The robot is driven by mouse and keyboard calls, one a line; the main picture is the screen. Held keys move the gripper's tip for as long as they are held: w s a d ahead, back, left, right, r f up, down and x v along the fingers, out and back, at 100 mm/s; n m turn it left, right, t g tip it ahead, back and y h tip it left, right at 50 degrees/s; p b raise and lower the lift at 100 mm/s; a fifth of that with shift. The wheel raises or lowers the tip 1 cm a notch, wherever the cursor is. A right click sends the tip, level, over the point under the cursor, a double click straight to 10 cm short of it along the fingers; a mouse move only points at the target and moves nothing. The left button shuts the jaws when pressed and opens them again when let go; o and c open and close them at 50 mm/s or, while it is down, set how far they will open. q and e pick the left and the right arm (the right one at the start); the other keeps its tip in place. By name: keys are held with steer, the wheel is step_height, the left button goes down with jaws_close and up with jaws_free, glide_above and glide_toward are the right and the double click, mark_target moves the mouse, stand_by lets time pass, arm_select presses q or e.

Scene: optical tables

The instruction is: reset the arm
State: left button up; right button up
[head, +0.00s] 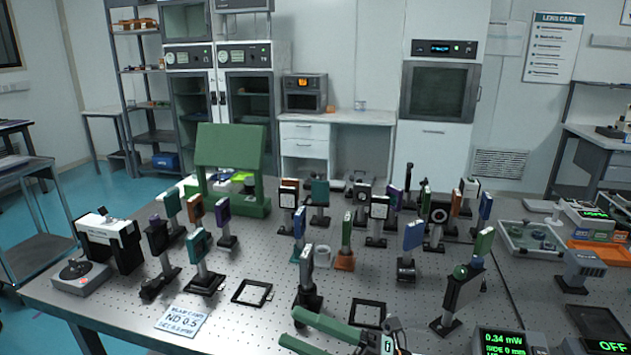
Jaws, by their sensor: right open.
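My right gripper (290,328) shows at the bottom centre, low over the front of the optical table (240,330). Its two long green fingers point left and stand apart, with nothing between them. The wrist behind it is partly cut off by the lower picture edge. A black square frame (368,313) lies on the table just beyond the fingers. A dark post mount (308,290) stands close past the fingertips. My left gripper is not in view.
Several upright optic mounts crowd the table's middle. A label card (183,320) and another black frame (252,292) lie at the front left. A green stand (232,160) is at the back.

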steer(key=d+f+m+t+h, duration=0.5)
steer(key=f+m+t+h, duration=0.15)
steer(key=f+m, duration=0.35)
steer(key=d+f+m+t+h, duration=0.55)
steer(key=f+m+h, duration=0.2)
steer(key=m, duration=0.45)
steer(key=s+d+f+m+g+h, duration=0.2)
steer(key=s+d+f+m+g, duration=0.2)
steer(key=s+f, duration=0.4)
steer(key=s+d+f+m+g+h, duration=0.3)
steer(key=s+d+f+m, duration=0.1)
steer(key=s+f, duration=0.4)
step_height(320, 180, down, 2)
steer(key=shift+m+g, duration=0.3)
steer(key=shift+g, duration=0.1)
